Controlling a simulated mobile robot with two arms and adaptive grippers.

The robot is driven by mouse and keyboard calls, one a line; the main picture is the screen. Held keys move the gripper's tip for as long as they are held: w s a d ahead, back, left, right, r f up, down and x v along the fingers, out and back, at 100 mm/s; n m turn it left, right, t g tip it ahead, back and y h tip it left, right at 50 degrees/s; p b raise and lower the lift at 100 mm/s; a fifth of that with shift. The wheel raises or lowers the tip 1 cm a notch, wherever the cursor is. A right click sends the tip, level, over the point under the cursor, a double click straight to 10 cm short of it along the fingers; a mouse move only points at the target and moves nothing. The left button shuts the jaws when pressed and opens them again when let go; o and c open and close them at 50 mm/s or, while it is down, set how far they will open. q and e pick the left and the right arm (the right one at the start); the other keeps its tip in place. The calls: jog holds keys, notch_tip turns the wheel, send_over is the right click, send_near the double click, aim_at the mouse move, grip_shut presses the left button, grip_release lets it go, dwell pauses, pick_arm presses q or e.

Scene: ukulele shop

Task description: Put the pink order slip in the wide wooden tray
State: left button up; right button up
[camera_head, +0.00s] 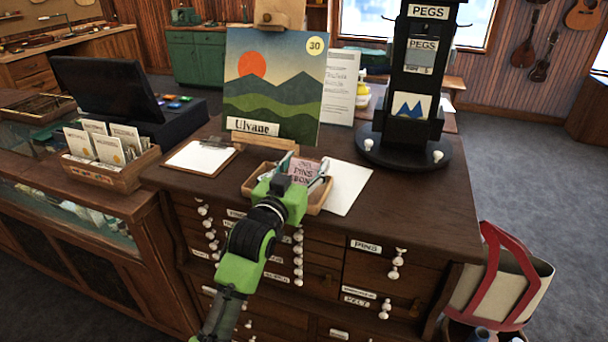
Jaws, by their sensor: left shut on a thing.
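My left gripper (301,174) reaches in from the bottom over a wooden tray (254,181) on the dark wooden counter. My right gripper is not in view.
A landscape picture (272,88) stands behind the tray. A clipboard (203,157) lies to the left, a white sheet (347,187) to the right. A black pegs stand (412,110) is at the back right. A wooden box (125,177) of cards stands far left.

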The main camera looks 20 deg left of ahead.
aim_at(304, 177)
pick_arm(q)
jog(key=shift+w+a+f, duration=0.15)
jog(key=shift+w+f, duration=0.05)
jog(key=shift+f, duration=0.1)
notch_tip(304, 177, down, 2)
jog(key=shift+w+a+f+p, duration=0.1)
jog(key=shift+f+p, duration=0.1)
jog(key=shift+p, duration=0.35)
jog(key=shift+f, duration=0.45)
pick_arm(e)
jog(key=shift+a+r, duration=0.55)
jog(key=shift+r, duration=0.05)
pick_arm(q)
jog(key=shift+f, duration=0.1)
jog(key=o, duration=1.1)
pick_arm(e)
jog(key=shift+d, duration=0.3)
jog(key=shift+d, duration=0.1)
pick_arm(q)
jog(key=s, duration=0.4)
jog(key=s+b, duration=0.1)
jog(key=s, duration=0.3)
jog(key=s+a+b, duration=0.1)
jog(key=s, duration=0.3)
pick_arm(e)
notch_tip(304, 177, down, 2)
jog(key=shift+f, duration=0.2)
